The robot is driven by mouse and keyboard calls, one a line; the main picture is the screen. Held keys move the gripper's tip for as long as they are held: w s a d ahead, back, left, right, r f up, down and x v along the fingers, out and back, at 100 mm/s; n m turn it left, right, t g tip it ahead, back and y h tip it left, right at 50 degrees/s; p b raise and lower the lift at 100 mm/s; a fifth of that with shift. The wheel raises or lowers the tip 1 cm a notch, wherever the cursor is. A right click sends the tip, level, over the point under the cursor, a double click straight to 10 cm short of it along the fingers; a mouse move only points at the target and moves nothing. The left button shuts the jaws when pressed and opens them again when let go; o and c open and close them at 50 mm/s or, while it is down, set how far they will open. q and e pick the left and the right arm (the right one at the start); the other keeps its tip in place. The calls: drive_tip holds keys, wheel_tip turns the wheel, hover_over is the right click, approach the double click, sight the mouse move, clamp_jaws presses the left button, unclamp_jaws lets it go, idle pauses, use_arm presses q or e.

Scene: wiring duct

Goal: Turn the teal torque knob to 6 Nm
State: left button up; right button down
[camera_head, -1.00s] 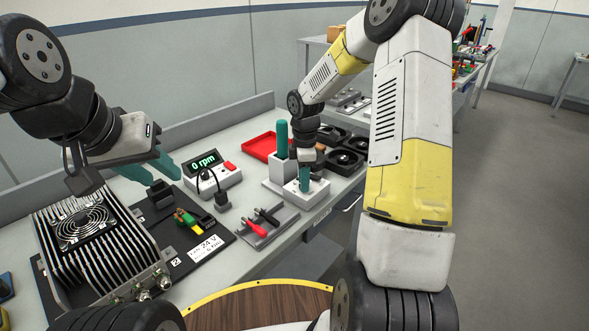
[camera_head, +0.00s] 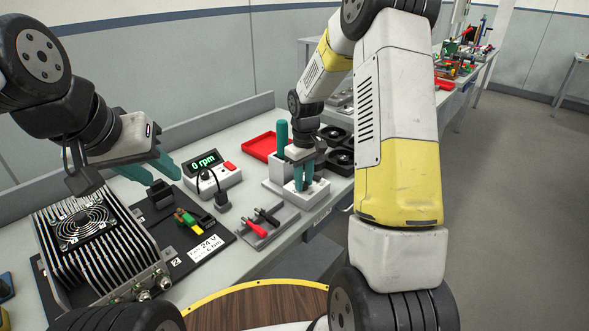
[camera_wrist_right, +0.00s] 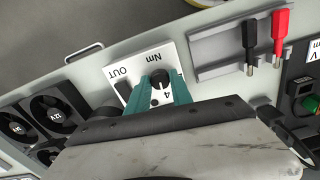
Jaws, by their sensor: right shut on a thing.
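The torque station is a white block (camera_head: 318,188) on the bench; its top face also shows in the right wrist view (camera_wrist_right: 140,72), with the marks "Nm", "OUT" and "4". A dark round knob (camera_wrist_right: 159,78) on this face sits between my right gripper's teal fingers. It looks black here, not teal, and its pointer setting cannot be read. My right gripper (camera_head: 303,188) points down and is shut on the knob; its fingertips also show in the right wrist view (camera_wrist_right: 160,84).
A teal-handled tool (camera_head: 282,136) stands in a grey holder beside the station. A meter reading "0 rpm" (camera_head: 208,164), a grey tray with red and black plugs (camera_head: 268,226), a red tray (camera_head: 262,147) and black fans (camera_head: 338,146) stand nearby. A finned unit (camera_head: 100,245) is at left.

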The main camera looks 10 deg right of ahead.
drive_tip(key=m, duration=0.6)
drive_tip(key=shift+w+m, duration=0.1)
drive_tip(key=shift+m, duration=0.2)
drive_tip(key=m, duration=0.6)
idle(0.4)
drive_tip(key=c, duration=1.1)
unclamp_jaws()
drive_tip(key=shift+c, duration=0.2)
drive_tip(key=shift+r, duration=0.15)
wheel_tip(320, 180, up, 8)
drive_tip(key=shift+f, duration=0.2)
